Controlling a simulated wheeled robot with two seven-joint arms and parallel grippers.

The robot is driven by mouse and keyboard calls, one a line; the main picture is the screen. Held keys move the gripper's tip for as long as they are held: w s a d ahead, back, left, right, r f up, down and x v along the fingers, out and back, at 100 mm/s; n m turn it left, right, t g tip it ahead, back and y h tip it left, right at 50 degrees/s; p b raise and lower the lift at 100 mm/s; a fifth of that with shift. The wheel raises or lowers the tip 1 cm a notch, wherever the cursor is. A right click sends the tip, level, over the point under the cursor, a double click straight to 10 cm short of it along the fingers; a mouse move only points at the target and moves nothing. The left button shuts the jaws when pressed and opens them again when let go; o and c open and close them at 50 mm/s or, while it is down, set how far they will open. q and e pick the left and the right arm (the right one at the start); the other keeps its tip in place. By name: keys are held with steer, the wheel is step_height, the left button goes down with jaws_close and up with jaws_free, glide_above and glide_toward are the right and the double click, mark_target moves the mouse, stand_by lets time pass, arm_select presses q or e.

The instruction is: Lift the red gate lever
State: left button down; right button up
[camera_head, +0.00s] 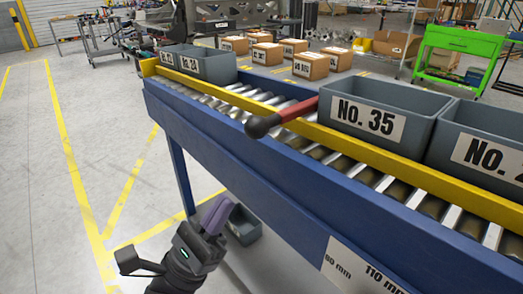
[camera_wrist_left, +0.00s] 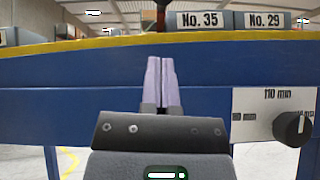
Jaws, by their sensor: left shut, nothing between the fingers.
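The red gate lever (camera_head: 298,109) with a dark round knob (camera_head: 259,126) sticks out over the roller conveyor from the yellow rail, beside the No. 35 bin. In the left wrist view a thin dark and red piece of the lever (camera_wrist_left: 161,14) shows at the top, in front of the bins. My left gripper (camera_head: 216,214) has purple fingers and is shut and empty. It is in front of the blue conveyor side, below and left of the knob, and apart from it. Its fingers (camera_wrist_left: 160,84) point at the blue side panel in the left wrist view. My right gripper is not seen.
Grey bins No. 35 (camera_head: 388,112) and another (camera_head: 480,144) stand behind the yellow rail (camera_head: 400,171). A small grey bin (camera_head: 244,226) is below the conveyor. Open floor lies left.

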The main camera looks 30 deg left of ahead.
arm_select(q)
steer(key=x, duration=1)
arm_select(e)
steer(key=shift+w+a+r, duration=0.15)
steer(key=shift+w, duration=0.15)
